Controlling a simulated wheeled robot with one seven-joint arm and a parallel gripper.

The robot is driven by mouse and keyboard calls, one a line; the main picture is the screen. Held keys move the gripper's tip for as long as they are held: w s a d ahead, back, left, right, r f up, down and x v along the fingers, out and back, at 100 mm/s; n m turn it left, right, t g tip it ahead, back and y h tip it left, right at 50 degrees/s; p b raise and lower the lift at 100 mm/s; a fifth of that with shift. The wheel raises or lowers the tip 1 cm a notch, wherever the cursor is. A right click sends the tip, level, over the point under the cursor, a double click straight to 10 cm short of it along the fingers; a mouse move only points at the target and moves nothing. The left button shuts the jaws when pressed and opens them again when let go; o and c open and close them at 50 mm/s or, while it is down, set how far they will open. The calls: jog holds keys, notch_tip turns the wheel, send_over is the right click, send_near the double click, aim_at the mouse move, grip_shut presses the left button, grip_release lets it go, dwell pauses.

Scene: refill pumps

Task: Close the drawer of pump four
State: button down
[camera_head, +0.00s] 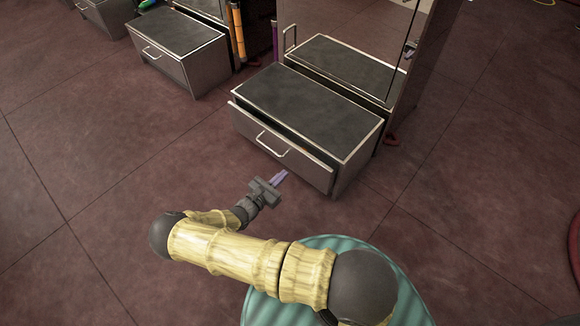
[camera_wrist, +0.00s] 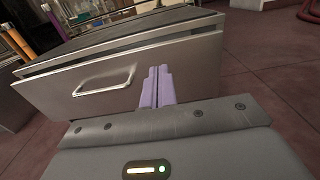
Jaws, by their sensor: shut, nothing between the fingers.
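The nearest metal pump cabinet has a drawer (camera_head: 280,144) with a bar handle (camera_head: 271,144). The drawer stands slightly out, with a dark gap along its top edge. In the wrist view the drawer front (camera_wrist: 190,70) fills the upper middle, with its handle (camera_wrist: 104,80) to the left of my fingers. My gripper (camera_head: 283,176) is shut and empty, its purple fingers low in front of the drawer, right of the handle. The fingers also show in the wrist view (camera_wrist: 157,88); I cannot tell whether they touch the front. No pump number is readable.
A similar cabinet (camera_head: 178,50) with a handled drawer stands to the upper left, with an orange tube (camera_head: 239,32) beside it. A tall metal panel (camera_head: 425,50) rises behind the near cabinet.

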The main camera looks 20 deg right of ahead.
jog(key=v, duration=0.4)
jog(key=shift+a, duration=0.15)
jog(key=c, duration=1.9)
grip_release()
jog(key=s+d+r+m+g+y+p, duration=0.1)
jog(key=s+r+m+g+y+p, duration=0.1)
jog(key=r+m, duration=0.6)
jog(key=s+d+r+m+g+y+p, duration=0.1)
jog(key=s+r+m+y+p, duration=0.4)
jog(key=r, duration=1.5)
jog(key=s+d+r+m+g+y+p, duration=0.1)
jog(key=s+r+m+g+y+p, duration=0.2)
jog(key=s+r+m+y, duration=0.4)
jog(key=shift+s+d+r+m+g+y+p, duration=0.2)
jog(key=shift+r+m, duration=0.5)
jog(key=shift+r, duration=0.6)
jog(key=shift+r+m+y+p, duration=0.1)
jog(key=shift+r+m+y, duration=0.15)
jog(key=shift+r+m, duration=0.75)
jog(key=shift+s+d+r+m+g+y+p, duration=0.15)
jog(key=shift+r+m+y, duration=0.2)
jog(key=shift+r, duration=1.2)
